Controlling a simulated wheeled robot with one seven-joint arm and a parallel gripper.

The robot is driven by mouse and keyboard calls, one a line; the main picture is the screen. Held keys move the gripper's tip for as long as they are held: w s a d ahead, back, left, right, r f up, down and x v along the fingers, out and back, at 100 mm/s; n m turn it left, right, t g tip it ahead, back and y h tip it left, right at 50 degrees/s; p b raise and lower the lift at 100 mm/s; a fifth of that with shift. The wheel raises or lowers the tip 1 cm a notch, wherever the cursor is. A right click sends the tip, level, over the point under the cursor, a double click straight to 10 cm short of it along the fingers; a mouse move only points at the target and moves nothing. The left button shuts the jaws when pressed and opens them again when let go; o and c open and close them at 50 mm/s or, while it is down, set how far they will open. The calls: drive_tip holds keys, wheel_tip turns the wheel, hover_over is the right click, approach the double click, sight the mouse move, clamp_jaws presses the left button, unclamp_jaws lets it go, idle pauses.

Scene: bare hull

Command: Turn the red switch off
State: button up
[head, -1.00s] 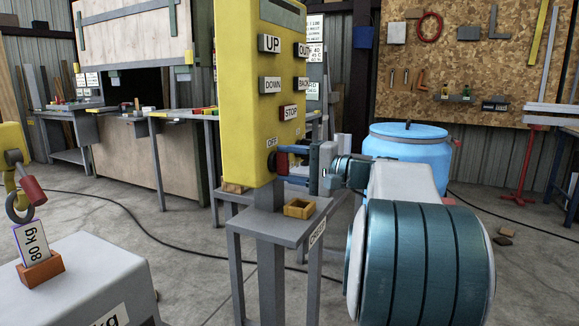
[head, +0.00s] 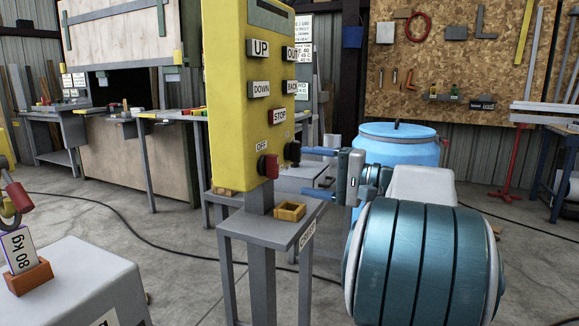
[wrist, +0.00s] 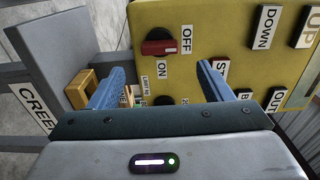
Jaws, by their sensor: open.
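The red switch (head: 268,167) is on the lower face of the yellow control panel (head: 230,110), just under its OFF label (head: 262,146). In the wrist view the red switch (wrist: 161,47) has its long handle lying in line with the OFF label (wrist: 187,40), and the ON label (wrist: 161,67) is off to its side. My gripper (head: 308,171) is open and empty, to the right of the red switch and clear of it. In the wrist view my gripper's (wrist: 161,70) two blue fingers are spread, with nothing held between them.
A black knob (head: 292,152) sits beside the red switch, close to my upper finger. Label plates such as STOP (head: 278,117) are above. A small yellow box (head: 290,211) stands on the grey stand below. A blue barrel (head: 398,150) is behind my arm.

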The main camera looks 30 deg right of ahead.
drive_tip(key=v, duration=0.5)
drive_tip(key=shift+s+d+p, duration=0.2)
drive_tip(key=shift+s+p, duration=0.05)
drive_tip(key=shift+p, duration=0.05)
drive_tip(key=s+a+f+n+g+h+p, duration=0.1)
drive_tip(key=s+a+n+g+h+p, duration=0.15)
drive_tip(key=a+g+p, duration=1.15)
drive_tip(key=s+a+n+t+h+p, duration=0.2)
drive_tip(key=s+a+n+h+p, duration=0.5)
drive_tip(key=s+a+p, duration=0.3)
drive_tip(key=shift+s+a+t+h+p, duration=0.2)
drive_tip(key=shift+s+t+h+p, duration=0.1)
drive_tip(key=shift+s+h+p, duration=0.65)
drive_tip(key=shift+s+n, duration=0.1)
drive_tip(key=shift+n, duration=0.15)
